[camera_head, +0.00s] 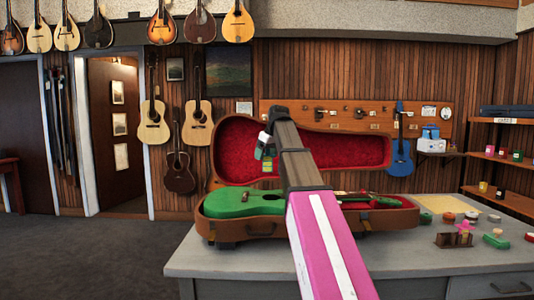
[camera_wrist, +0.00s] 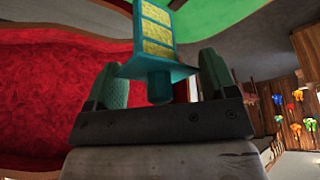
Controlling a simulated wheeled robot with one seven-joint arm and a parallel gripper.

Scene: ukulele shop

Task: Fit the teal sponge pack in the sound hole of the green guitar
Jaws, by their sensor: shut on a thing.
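The teal sponge pack (camera_wrist: 158,38), with yellow sponge panels in a teal frame and a round stub, is held between the two fingers of my gripper (camera_wrist: 160,82). In the head view the pack (camera_head: 267,166) hangs under my gripper (camera_head: 265,148), above the green guitar (camera_head: 240,203). The guitar lies in an open case (camera_head: 228,230) with red lining. The pack looks apart from the guitar. In the wrist view part of the green guitar (camera_wrist: 205,20) shows at the top.
The raised red-lined lid (camera_head: 350,151) stands behind the guitar. The case rests on a grey counter (camera_head: 230,262). Several small items and a brown rack (camera_head: 453,240) are at the right of the counter. A blue ukulele (camera_head: 400,155) hangs behind.

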